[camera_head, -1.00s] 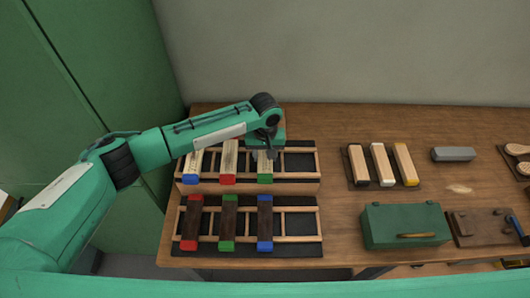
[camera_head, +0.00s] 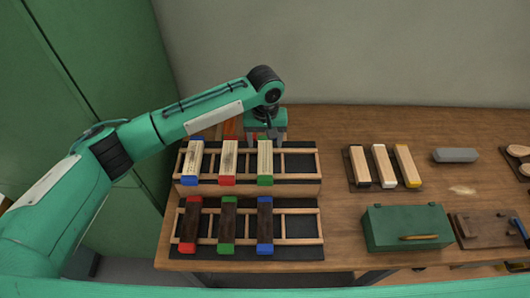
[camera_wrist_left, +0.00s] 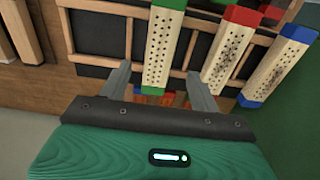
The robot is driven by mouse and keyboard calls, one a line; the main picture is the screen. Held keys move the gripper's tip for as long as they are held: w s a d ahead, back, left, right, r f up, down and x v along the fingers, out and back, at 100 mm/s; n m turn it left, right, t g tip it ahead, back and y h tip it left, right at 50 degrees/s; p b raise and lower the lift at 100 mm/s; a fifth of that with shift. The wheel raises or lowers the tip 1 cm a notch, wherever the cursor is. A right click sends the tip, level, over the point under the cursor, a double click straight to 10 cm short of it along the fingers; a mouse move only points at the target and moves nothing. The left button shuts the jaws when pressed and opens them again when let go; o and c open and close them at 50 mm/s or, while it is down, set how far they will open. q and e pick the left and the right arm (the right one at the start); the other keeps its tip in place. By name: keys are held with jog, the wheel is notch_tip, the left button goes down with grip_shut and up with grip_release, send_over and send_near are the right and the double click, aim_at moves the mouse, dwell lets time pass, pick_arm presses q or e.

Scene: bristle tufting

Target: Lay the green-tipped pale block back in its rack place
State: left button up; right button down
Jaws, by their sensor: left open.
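The green-tipped pale block (camera_head: 265,162) lies across the rails of the upper rack (camera_head: 301,174), at the right of the red-tipped pale block (camera_head: 228,162) and the blue-tipped pale block (camera_head: 194,162). My left gripper (camera_head: 266,139) is open at the block's far end, its fingers spread. In the left wrist view, the green-tipped block (camera_wrist_left: 162,45) runs between the two fingertips (camera_wrist_left: 160,73), with a gap on either side. Whether the fingers clear its height entirely is hard to tell. My right gripper is not in view.
A lower rack (camera_head: 300,226) holds dark blocks tipped red, green and blue. To the right are three pale blocks on a dark mat (camera_head: 369,184), a green box (camera_head: 405,227) and a grey block (camera_head: 454,154). The upper rack's right end is empty.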

pick_arm(q)
notch_tip(320, 180, up, 5)
jog(key=shift+r+b, duration=0.1)
jog(key=shift+b, duration=0.25)
jog(key=shift+s+f, duration=0.1)
jog(key=shift+f, duration=0.1)
